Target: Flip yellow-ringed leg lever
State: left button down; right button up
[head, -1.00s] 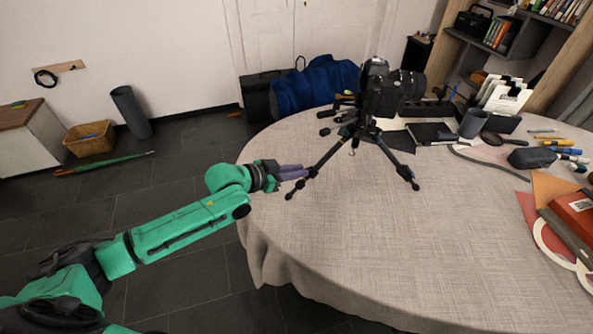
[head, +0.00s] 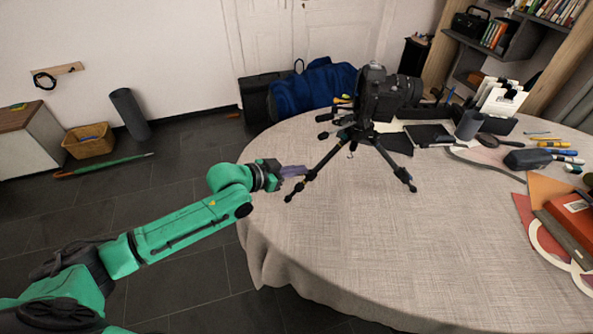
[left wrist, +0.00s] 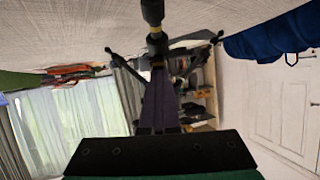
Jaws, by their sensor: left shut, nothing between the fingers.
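The black tripod (head: 362,134) stands on the table with a camera (head: 385,93) on top. Its near-left leg (head: 322,168) slants down toward the table's left edge. In the left wrist view this leg shows at top centre with a yellow ring (left wrist: 155,33) and a dark clamp part (left wrist: 157,46) just below it in the picture. My left gripper (head: 300,170) is shut and empty, its purple fingers pointing at the leg from the left. In the left wrist view its fingertips (left wrist: 159,70) are close to the clamp; I cannot tell whether they touch. My right gripper is out of view.
The cloth-covered table (head: 330,240) is bare in front of the tripod. Black items and a grey cup (head: 469,124) stand behind it to the right. Pens, a case (head: 528,159) and a red book (head: 575,212) lie at the right. A blue bag (head: 315,87) is behind the table.

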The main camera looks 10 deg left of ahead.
pick_arm(q)
jog(key=shift+f, duration=0.1)
jog(key=shift+w+d+r+p, duration=0.15)
jog(key=shift+d+r+p, duration=0.05)
jog(key=shift+r+p, duration=0.1)
dwell(0.5)
jog(key=shift+w+d+r, duration=0.1)
jog(key=c, duration=1.3)
grip_release()
